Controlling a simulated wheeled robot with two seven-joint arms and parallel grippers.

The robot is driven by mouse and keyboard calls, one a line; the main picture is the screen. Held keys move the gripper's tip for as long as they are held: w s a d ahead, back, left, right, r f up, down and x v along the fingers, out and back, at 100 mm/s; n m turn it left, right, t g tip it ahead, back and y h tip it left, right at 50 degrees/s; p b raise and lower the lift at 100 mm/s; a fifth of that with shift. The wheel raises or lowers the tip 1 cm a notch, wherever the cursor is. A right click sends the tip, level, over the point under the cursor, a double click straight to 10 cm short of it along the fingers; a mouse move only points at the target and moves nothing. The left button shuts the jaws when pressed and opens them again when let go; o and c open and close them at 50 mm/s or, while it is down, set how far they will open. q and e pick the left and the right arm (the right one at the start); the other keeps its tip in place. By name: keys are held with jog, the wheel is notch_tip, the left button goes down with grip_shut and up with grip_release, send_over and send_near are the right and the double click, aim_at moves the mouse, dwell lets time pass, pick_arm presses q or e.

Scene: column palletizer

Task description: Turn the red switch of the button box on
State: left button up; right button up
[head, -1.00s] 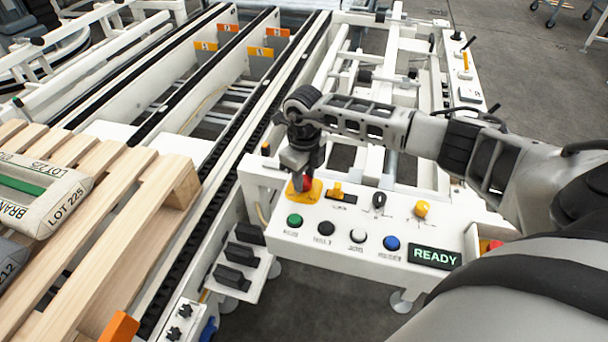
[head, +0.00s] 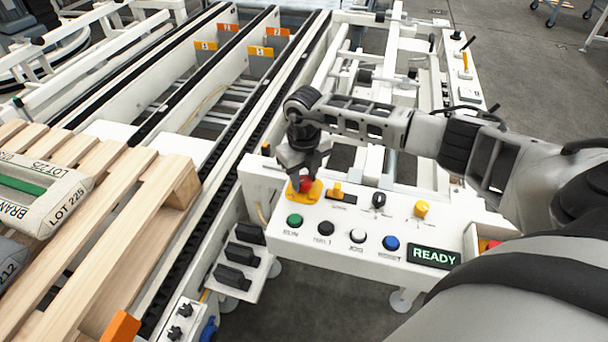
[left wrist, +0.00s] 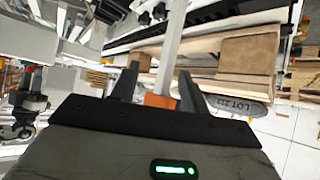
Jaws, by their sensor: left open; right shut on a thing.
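The button box (head: 345,217) is a white panel in the middle of the head view. Its red switch (head: 306,184) is a round red knob on a yellow base (head: 296,194) at the panel's upper left. My right gripper (head: 304,178) points down over the knob and is shut on it, one finger each side, partly covering it. A lit display (head: 434,257) on the box reads READY. My left gripper (left wrist: 158,88) shows only in the left wrist view, with its dark fingers apart, away from the box.
Green (head: 295,220), black, white and blue buttons line the front of the box. A yellow knob (head: 421,209) and a black selector (head: 379,199) sit behind them. A wooden pallet (head: 110,220) with sacks lies left, beside the conveyor rails.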

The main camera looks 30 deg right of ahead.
aim_at(304, 179)
jog(key=o, duration=1)
notch_tip(304, 179, up, 16)
jog(key=shift+r+b, duration=0.1)
jog(key=shift+b, duration=0.55)
